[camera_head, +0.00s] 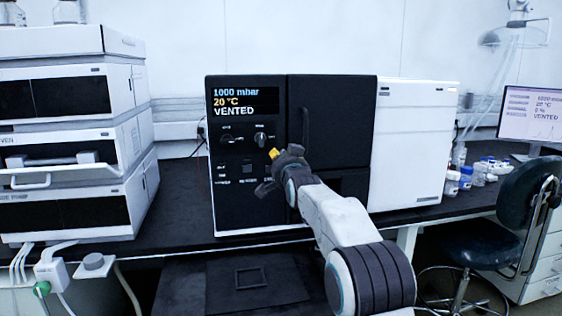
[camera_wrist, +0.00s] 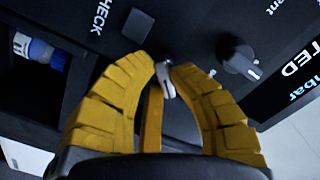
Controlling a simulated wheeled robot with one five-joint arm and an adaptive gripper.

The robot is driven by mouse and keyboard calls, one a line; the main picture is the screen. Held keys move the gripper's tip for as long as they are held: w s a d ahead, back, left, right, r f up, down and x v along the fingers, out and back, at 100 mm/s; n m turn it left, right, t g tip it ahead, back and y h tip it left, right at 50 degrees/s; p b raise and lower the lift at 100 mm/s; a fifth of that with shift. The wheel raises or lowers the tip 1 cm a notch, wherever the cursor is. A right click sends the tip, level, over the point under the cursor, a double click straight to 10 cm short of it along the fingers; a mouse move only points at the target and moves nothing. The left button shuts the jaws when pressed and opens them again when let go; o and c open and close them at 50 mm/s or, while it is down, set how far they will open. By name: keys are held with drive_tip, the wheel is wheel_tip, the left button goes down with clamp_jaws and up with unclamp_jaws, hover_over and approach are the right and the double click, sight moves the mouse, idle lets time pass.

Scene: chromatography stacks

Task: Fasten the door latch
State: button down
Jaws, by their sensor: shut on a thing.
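The dark-fronted instrument (camera_head: 243,200) has a black door panel with a vertical handle (camera_head: 305,125). My gripper (camera_head: 274,153) is at the instrument's front, just below the control knobs; its yellow fingertip shows there. In the wrist view, the yellow fingers of my gripper (camera_wrist: 166,68) close around a small silver lever (camera_wrist: 166,82), which looks like the door latch. The fingers hide part of it, and I cannot tell whether it is fastened. In the head view my gripper and arm hide the latch.
A dark knob (camera_wrist: 240,62) sits close to the right finger in the wrist view. An open recess with a blue-and-white bottle (camera_wrist: 40,50) is at left. The display (camera_head: 243,102) reads "VENTED". A stacked instrument (camera_head: 70,140) stands left, a chair (camera_head: 510,215) right.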

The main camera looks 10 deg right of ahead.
drive_tip(key=shift+a+f+m, duration=0.1)
drive_tip(key=shift+m, duration=4.4)
drive_tip(key=c, duration=1.1)
unclamp_jaws()
drive_tip(key=shift+f, duration=0.1)
drive_tip(key=shift+s, duration=6)
